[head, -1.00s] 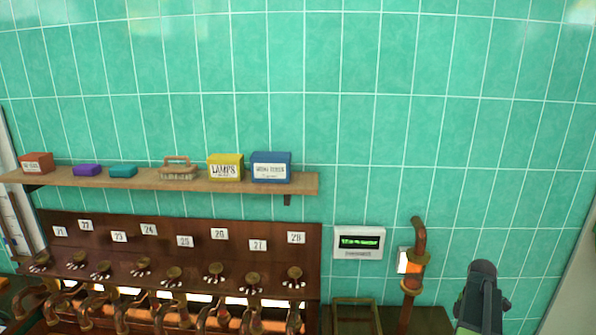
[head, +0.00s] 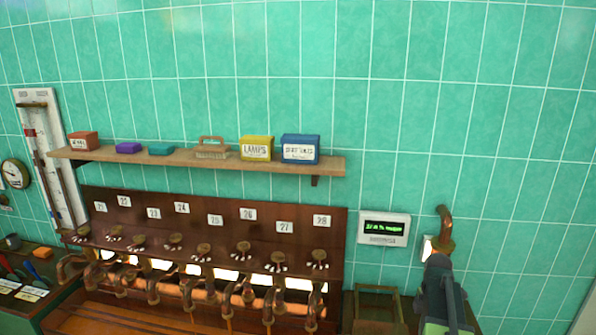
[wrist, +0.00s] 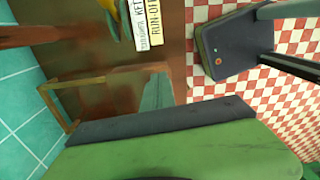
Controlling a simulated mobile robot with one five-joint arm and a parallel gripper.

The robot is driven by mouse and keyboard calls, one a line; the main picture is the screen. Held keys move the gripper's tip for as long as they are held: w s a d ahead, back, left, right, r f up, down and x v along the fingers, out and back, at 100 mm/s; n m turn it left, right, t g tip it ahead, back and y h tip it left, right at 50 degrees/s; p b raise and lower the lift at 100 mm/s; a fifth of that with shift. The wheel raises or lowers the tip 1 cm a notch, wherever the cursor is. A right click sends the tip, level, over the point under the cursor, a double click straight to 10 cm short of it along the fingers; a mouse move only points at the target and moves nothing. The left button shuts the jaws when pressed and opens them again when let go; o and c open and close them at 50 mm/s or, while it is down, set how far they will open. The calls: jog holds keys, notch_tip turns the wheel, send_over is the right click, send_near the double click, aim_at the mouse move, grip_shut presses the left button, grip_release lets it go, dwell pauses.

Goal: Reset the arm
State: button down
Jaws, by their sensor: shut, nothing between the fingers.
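My arm rises at the lower right of the head view, in green and dark grey, in front of the tiled wall and the copper pipe (head: 444,225). My gripper (wrist: 160,122) shows as a green and dark grey body across the bottom of the wrist view. It is shut and holds nothing. An open wooden frame or tray (wrist: 85,84) lies beyond it in that view. I cannot tell whether they touch.
Tools lie at the lower left. Checkered floor (wrist: 290,80) shows in the wrist view.

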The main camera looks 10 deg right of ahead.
jog(key=shift+n, duration=0.3)
jog(key=a+f+b, duration=0.1)
jog(key=a, duration=0.3)
jog(key=w+a+f+b, duration=0.1)
jog(key=a, duration=0.3)
jog(key=w+a+f+b, duration=0.1)
jog(key=a, duration=0.3)
jog(key=shift+a+f, duration=0.3)
jog(key=shift+f, duration=0.1)
jog(key=s+a+f+m+b, duration=0.1)
jog(key=s+a+m, duration=0.1)
jog(key=a+m, duration=0.6)
jog(key=s+a+f+m+b, duration=0.2)
jog(key=a+m, duration=0.6)
jog(key=a, duration=0.2)
jog(key=shift+s, duration=0.2)
